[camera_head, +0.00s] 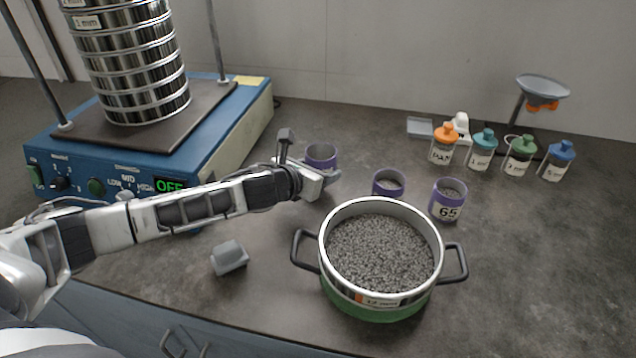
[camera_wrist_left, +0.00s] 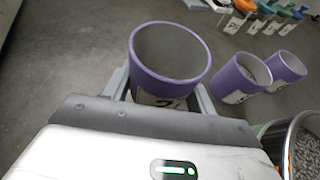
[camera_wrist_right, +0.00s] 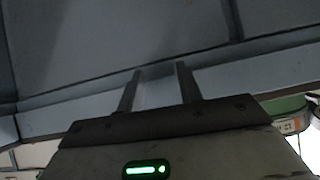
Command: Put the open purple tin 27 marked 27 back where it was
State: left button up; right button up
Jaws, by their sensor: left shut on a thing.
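An open purple tin (camera_head: 321,153) is in my left gripper, left of the other tins. In the left wrist view the tin (camera_wrist_left: 150,80) is upright and looks empty inside; its label is mostly hidden, with only part of a 2 showing. My left gripper (camera_wrist_left: 168,92) is shut on its sides, one finger on each side. I cannot tell if the tin's base touches the counter. My right gripper (camera_wrist_right: 158,75) is open and empty in the right wrist view, in front of grey-blue cabinet panels; it is outside the head view.
Two filled purple tins stand right of it: one (camera_head: 388,190) and one marked 65 (camera_head: 447,212). A sieve pot (camera_head: 355,300) of grey grains stands in front. A grey block (camera_head: 229,257) lies left. The blue shaker (camera_head: 120,180) is at back left, capped bottles (camera_head: 482,150) at back right.

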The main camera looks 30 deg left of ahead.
pick_arm(q)
jog(key=shift+w+a+f, duration=0.2)
jog(key=shift+f, duration=0.15)
notch_tip(320, 180, down, 3)
jog(key=shift+r+b, duration=0.2)
jog(key=shift+b, duration=0.1)
jog(key=shift+f, duration=0.25)
jog(key=shift+f, duration=0.1)
jog(key=o, duration=1)
jog(key=shift+o, duration=0.2)
